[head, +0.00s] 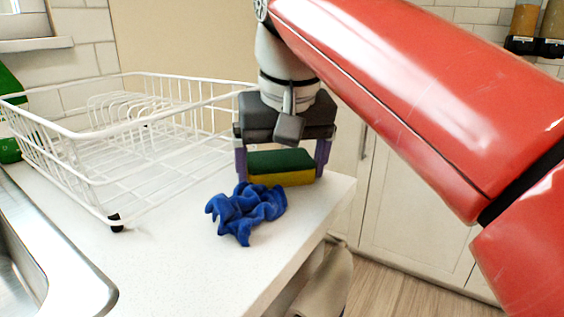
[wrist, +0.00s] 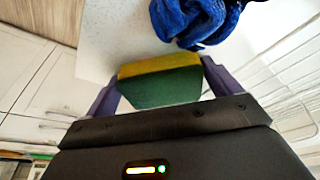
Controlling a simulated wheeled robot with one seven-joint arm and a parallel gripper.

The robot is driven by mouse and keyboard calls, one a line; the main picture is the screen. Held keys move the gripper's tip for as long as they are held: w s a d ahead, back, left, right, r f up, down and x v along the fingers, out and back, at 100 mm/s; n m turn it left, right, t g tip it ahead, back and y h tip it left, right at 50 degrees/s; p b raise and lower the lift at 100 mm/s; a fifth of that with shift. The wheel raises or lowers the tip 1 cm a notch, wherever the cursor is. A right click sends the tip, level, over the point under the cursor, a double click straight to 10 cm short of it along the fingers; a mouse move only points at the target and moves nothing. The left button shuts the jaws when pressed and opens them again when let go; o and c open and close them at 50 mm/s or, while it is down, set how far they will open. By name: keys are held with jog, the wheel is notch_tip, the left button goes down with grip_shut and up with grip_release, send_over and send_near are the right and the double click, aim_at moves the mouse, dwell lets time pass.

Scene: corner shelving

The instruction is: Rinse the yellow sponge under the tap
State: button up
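The yellow sponge (head: 285,180) has a dark green top layer and sits near the counter's far right corner. My gripper (head: 281,172) points down over it, with one purple finger at each end. In the wrist view the sponge (wrist: 160,88) lies between the fingertips of my gripper (wrist: 161,69). The fingers come right up to its ends; I cannot tell whether they press on it. Whether the sponge's underside touches the counter is also unclear. The tap is not in view. Part of the sink (head: 35,268) shows at the lower left.
A crumpled blue cloth (head: 245,212) lies on the counter (head: 190,270) just in front of the sponge. A white wire dish rack (head: 150,184) stands at the left, close to my gripper. The counter's edge drops off at the right. Open counter lies between cloth and sink.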

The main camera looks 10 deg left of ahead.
jog(key=shift+o, duration=0.7)
jog(key=shift+r, duration=0.45)
jog(key=p+v, duration=0.2)
jog(key=v, duration=0.9)
jog(key=shift+r+p, duration=0.25)
jog(key=shift+p, duration=0.15)
jog(key=shift+c, duration=0.3)
